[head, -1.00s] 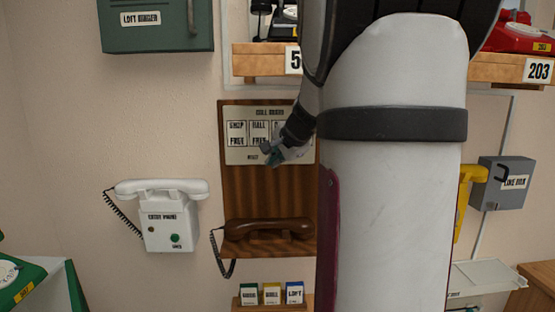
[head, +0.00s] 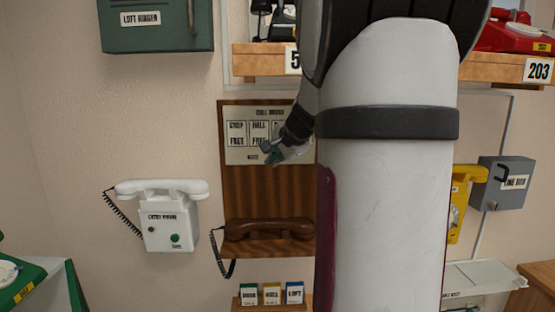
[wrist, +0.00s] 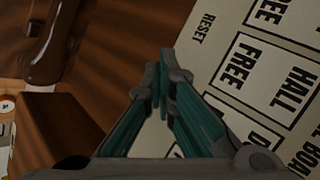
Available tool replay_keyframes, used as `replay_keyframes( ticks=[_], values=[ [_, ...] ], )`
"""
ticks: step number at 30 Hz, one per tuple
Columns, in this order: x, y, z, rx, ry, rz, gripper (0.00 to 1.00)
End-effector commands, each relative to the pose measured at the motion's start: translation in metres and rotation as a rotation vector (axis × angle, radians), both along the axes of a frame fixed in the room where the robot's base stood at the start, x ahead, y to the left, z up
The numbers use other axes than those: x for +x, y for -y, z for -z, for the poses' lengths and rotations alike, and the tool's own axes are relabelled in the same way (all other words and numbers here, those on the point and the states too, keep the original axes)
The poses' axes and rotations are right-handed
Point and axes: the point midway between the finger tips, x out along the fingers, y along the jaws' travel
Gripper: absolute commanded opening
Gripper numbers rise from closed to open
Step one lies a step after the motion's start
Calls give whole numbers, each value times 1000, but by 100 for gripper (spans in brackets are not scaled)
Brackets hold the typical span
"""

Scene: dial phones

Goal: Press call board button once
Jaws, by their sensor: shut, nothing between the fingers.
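The call board is a cream panel (head: 245,155) on a dark wooden backing, with windows labelled SHOP, HALL and a third one hidden behind my arm. SHOP and HALL read FREE. A RESET label (wrist: 207,28) is printed below the windows; my gripper covers the area near it, so I cannot make out the button. My gripper (head: 268,153) is shut and empty, in front of the panel's lower edge. In the wrist view my gripper (wrist: 162,60) has its fingertips together beside the RESET label; I cannot tell whether they touch the panel.
A brown handset (head: 265,228) rests on the backing below the panel. A white entry phone (head: 168,225) hangs to the left. Colored card holders (head: 272,293) stand below. A grey line box (head: 503,182) and yellow handset (head: 462,200) are at right. My arm blocks the middle.

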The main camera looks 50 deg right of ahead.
Motion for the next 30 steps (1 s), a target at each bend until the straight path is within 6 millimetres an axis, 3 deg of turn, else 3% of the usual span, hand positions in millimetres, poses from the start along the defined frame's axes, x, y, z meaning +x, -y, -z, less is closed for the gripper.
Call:
replay_keyframes(
  ticks=[23, 30],
  values=[
    [-11, -13, 1, 0, 0, 0, 0],
    [-23, -27, 0, 0, 1, 0, 0]
  ],
)
